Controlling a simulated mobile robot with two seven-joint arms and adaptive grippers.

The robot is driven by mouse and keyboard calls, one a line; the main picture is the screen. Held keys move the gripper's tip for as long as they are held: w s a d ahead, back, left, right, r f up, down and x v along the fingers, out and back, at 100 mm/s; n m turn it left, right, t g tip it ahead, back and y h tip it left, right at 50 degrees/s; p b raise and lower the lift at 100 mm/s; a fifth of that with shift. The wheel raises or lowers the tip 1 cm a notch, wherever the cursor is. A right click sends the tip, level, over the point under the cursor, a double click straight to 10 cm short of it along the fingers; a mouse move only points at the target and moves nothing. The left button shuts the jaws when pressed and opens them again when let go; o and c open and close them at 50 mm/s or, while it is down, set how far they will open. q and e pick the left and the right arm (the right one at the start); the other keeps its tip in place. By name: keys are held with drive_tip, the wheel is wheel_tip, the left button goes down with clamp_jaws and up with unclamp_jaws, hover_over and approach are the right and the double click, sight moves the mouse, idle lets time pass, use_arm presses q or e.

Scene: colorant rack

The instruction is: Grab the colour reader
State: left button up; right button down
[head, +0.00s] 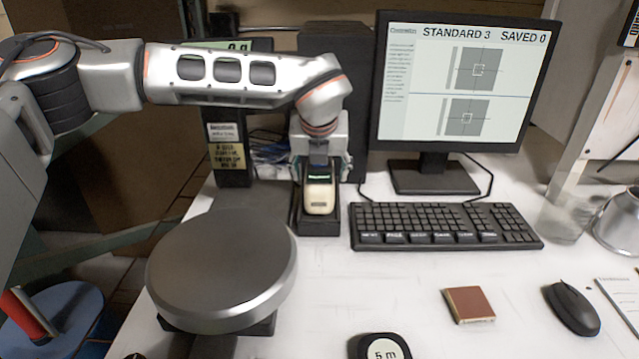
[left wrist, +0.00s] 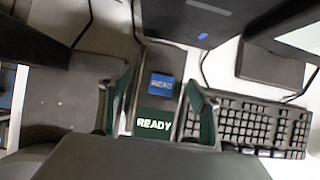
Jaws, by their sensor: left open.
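The colour reader (head: 320,198) is a small device with a cream lower body and a dark screen with green text, standing in a black cradle (head: 318,227) left of the keyboard. In the left wrist view the reader (left wrist: 155,122) shows a READY screen and a blue READ button. My left gripper (head: 320,168) is above and behind it, pointing down. In the left wrist view its two green-lined fingers are apart, one on each side of the reader, with a gap visible; contact cannot be told. My right gripper is not in view.
A keyboard (head: 445,225) sits just right of the cradle, with a monitor (head: 457,85) behind it. A large round grey platform (head: 222,268) stands front left. A brown square tile (head: 468,304), a mouse (head: 572,306) and a tape measure (head: 380,347) lie in front. The white table between them is clear.

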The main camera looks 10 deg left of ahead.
use_arm(q)
drive_tip(key=x, duration=0.2)
drive_tip(key=shift+w+f, duration=0.25)
drive_tip(key=shift+f, duration=0.05)
drive_tip(key=shift+s, duration=0.1)
drive_tip(key=shift+c, duration=0.9)
drive_tip(key=shift+r, duration=0.1)
drive_tip(key=c, duration=1.6)
